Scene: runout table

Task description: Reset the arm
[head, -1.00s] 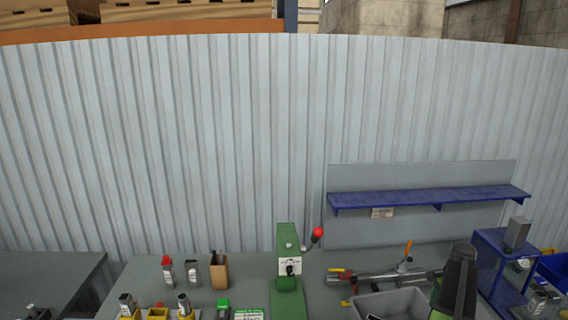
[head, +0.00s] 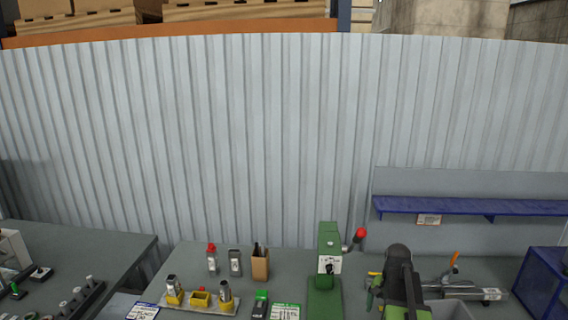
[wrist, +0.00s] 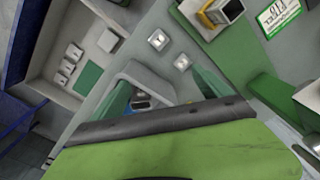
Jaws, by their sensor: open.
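My arm (head: 402,278), dark and green, rises at the lower right of the head view, in front of the grey bin and right of the green press. Its fingertips cannot be made out there. In the wrist view my gripper (wrist: 148,80) has its green body across the bottom and its jaws apart. No held object can be made out between them. Grey surfaces and parts of the bench lie beyond it.
A green press (head: 328,262) with a red-knobbed lever stands on the grey bench, close left of my arm. A yellow-cupped holder (head: 200,302), bottles and a brown box (head: 260,264) stand further left. A blue shelf (head: 470,206) and blue stand (head: 543,280) are at right.

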